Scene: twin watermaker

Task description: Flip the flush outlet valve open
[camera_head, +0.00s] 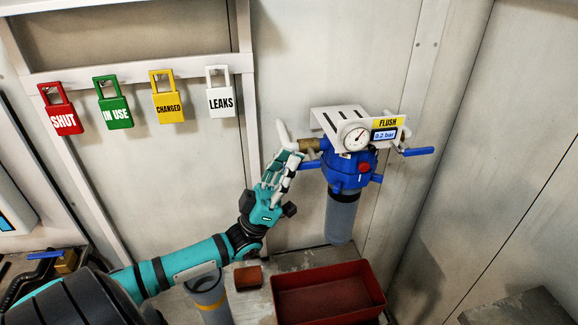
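The flush filter unit has a blue head (348,170), a clear grey bowl (341,217) below it and a white bracket with a yellow FLUSH label (387,123). A blue lever (420,151) sticks out level to the right of the unit. A brass fitting (311,145) is on its left side, with a blue part (309,164) just below. My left gripper (286,142) points up beside this brass fitting, its fingers overlapping the left side in the picture. Whether it touches anything, and how wide its fingers are, is unclear. My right gripper is out of view.
A round gauge (355,136) and a display reading 0.2 bar (385,135) are on the bracket. Red, green, yellow and white tags hang on a rail (140,67) at left. A red tray (328,293) and a small brown block (248,277) lie below.

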